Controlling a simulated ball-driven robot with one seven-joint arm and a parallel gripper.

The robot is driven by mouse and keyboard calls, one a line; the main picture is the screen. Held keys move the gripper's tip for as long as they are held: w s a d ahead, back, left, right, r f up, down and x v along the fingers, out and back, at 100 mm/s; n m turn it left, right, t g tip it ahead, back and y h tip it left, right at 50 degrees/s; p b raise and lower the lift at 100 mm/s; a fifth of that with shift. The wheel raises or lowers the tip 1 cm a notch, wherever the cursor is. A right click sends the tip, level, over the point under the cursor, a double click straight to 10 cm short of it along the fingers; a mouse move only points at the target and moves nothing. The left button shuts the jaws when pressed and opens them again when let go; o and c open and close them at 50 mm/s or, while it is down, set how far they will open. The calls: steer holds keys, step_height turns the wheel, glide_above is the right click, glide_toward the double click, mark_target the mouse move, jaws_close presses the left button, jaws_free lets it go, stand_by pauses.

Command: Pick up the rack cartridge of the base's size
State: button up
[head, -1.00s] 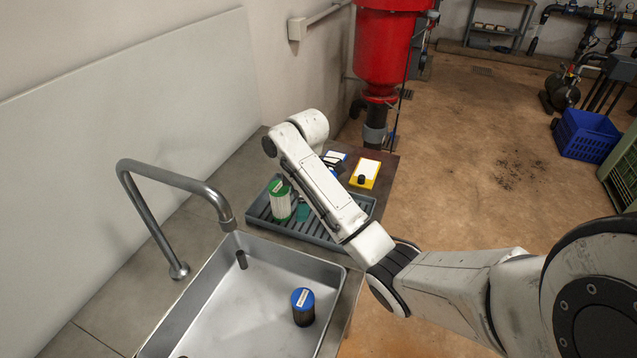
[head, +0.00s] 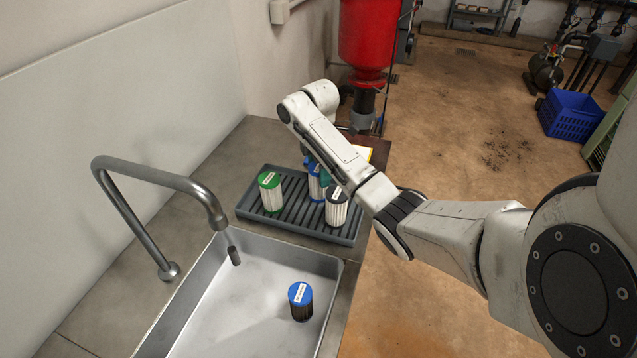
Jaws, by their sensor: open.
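A grey ribbed rack tray (head: 285,228) stands on the counter behind the sink. It holds a green-topped white cartridge (head: 270,193) at its left, a blue-topped white cartridge (head: 315,185) near the middle and a dark-topped white cartridge (head: 337,208) at its right. All stand upright. A blue-topped cartridge with a dark body (head: 301,302) stands in the sink. My gripper (head: 325,177) is mostly hidden behind my arm. A teal part of it shows beside the blue-topped rack cartridge; I cannot tell if they touch. It is open. I cannot make out the base.
The steel sink (head: 228,308) and its tall curved faucet (head: 150,176) are at the front left. A red tank (head: 372,40) stands behind the tray. Open floor lies at right, with a blue crate (head: 572,115).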

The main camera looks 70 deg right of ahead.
steer(key=shift+f, duration=2.3)
steer(key=c, duration=1.2)
